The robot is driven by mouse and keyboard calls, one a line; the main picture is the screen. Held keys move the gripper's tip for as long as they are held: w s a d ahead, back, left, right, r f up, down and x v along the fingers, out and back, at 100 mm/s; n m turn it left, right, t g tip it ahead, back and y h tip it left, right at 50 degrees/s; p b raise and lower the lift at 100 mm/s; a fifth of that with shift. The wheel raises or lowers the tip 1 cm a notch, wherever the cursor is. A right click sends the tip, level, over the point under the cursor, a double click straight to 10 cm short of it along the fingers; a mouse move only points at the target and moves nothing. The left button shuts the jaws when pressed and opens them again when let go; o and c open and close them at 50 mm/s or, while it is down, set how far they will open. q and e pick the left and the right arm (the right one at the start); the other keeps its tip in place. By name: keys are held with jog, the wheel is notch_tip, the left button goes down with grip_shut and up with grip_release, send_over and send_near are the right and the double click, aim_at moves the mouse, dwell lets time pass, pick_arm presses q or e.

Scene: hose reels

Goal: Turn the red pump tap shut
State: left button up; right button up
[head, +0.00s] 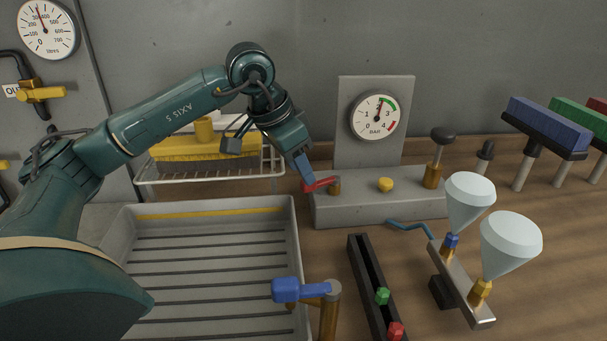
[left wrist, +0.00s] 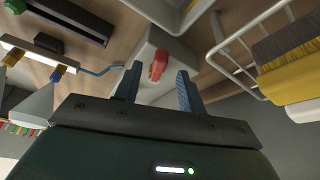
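The red pump tap (head: 321,184) is a short lever on a brass stem at the left end of the grey pump block (head: 375,207). Its lever points left toward my left gripper. My left gripper (head: 306,180) reaches down from the left, its blue fingertips right at the lever's free end. In the left wrist view the red tap (left wrist: 158,66) shows between the two open fingers, with a gap on each side. No grip on it shows. The pressure gauge (head: 376,117) stands on a plate behind the block. My right gripper is not in view.
A yellow knob (head: 386,185) and a black-topped brass valve (head: 434,165) are farther right on the block. A wire rack with a yellow brush (head: 192,148) stands left, behind a grey ribbed tray (head: 298,235). A blue-handled tap (head: 300,290) and two white cones are in front.

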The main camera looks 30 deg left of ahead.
pick_arm(q)
jog(key=v, duration=1)
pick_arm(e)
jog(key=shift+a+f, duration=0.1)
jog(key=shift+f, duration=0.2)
pick_arm(q)
jog(key=shift+s+f, duration=0.1)
